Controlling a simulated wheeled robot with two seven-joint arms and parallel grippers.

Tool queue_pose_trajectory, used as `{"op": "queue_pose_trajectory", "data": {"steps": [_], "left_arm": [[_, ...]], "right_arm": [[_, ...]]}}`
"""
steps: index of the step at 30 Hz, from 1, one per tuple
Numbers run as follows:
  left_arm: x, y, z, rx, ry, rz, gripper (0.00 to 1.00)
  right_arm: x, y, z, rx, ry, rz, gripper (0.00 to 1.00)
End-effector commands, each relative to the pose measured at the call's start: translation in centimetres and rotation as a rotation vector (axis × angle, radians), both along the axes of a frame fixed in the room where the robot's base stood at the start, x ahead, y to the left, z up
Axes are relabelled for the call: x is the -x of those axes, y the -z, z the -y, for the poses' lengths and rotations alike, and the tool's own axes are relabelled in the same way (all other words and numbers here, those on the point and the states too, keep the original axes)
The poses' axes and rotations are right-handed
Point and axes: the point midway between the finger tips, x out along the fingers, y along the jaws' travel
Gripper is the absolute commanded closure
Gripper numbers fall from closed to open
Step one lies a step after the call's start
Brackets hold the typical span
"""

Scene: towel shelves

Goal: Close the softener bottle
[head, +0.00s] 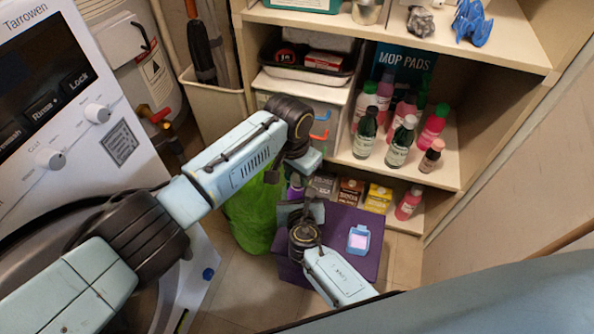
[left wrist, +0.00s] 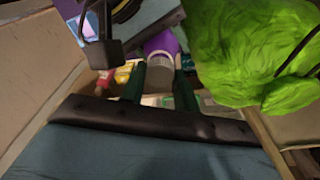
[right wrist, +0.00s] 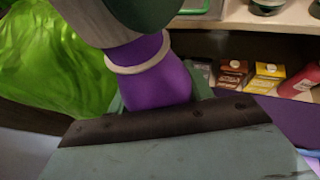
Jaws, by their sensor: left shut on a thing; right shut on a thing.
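The softener bottle is purple; a part of it shows in the head view (head: 295,188), mostly hidden by my arms. In the right wrist view the purple body (right wrist: 158,82) with a pale ring at its neck stands between the fingers of my right gripper (right wrist: 160,98), shut on it. In the left wrist view a pale grey cap (left wrist: 158,65) sits between the dark green fingers of my left gripper (left wrist: 158,88), with purple (left wrist: 165,42) beyond it. My left gripper is shut on the cap, above my right gripper. How firmly the cap is seated is hidden.
Shelves (head: 440,170) with several bottles and boxes stand behind, and a white washing machine (head: 90,140) is at left.

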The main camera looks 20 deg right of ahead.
Motion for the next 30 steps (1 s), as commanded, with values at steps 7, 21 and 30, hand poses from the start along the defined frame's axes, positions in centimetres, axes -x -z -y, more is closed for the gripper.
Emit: {"op": "queue_pose_trajectory", "data": {"steps": [7,21,30], "left_arm": [[0.02,0.52,0.02,-0.001,0.0,-0.001,0.9],[-0.11,0.72,-0.02,-0.001,0.337,-0.002,0.9],[-0.26,0.74,0.0,-0.001,0.765,-0.002,0.9]], "right_arm": [[0.0,0.0,-0.01,0.0,0.0,0.0,0.9],[0.01,0.0,-0.02,0.0,0.0,0.0,1.0],[0.01,0.01,-0.02,0.0,-0.001,0.0,1.0]]}}
